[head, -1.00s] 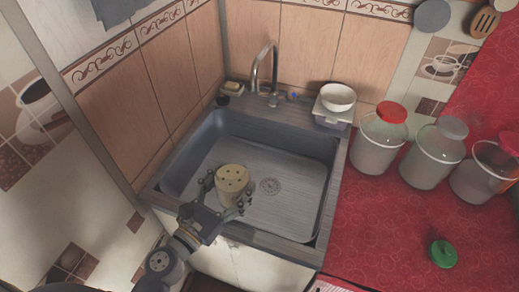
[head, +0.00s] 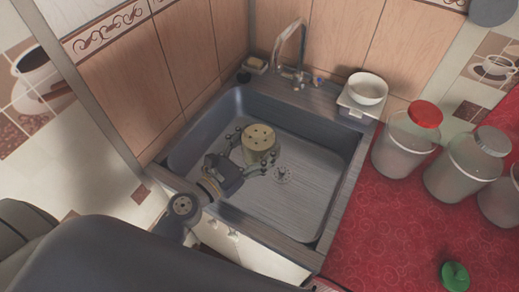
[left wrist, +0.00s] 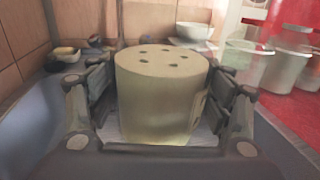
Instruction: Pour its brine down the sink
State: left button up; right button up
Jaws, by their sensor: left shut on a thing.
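My left gripper (head: 246,155) reaches in over the sink (head: 318,205) and is shut on a pale yellow cylindrical container (head: 259,148) with several dark holes in its flat top. The same container (left wrist: 160,95) stands upright between the fingers in the left wrist view. It is over the sink basin, left of the round drain (head: 283,174). I cannot tell how high above the basin floor it is. No liquid is seen running out. My right gripper is not in view.
A tap (head: 300,45) rises behind the basin. A white bowl (head: 368,88) sits at the back right corner. Several jars, one with a red lid (head: 426,114), stand on the red counter (head: 365,235). A green lid (head: 455,275) lies near the front.

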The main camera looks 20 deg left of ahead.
pick_arm(q)
jog(key=shift+w+a+r, duration=0.15)
jog(key=shift+w+a, duration=0.65)
jog(key=shift+w, duration=0.25)
jog(key=shift+p, duration=0.6)
jog(key=f+m+g+y+p, duration=0.1)
jog(key=m+p, duration=0.1)
jog(key=p, duration=0.2)
jog(key=shift+d, duration=0.15)
jog(key=shift+f+m+g+y+p, duration=0.3)
jog(key=shift+f+m+g+p, duration=0.25)
jog(key=shift+p, duration=0.65)
jog(key=shift+f+m+p, duration=0.25)
jog(key=shift+f+p, duration=0.05)
jog(key=shift+p, duration=0.05)
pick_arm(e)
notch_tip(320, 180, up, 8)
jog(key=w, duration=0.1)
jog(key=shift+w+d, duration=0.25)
pick_arm(q)
jog(key=shift+f, duration=0.1)
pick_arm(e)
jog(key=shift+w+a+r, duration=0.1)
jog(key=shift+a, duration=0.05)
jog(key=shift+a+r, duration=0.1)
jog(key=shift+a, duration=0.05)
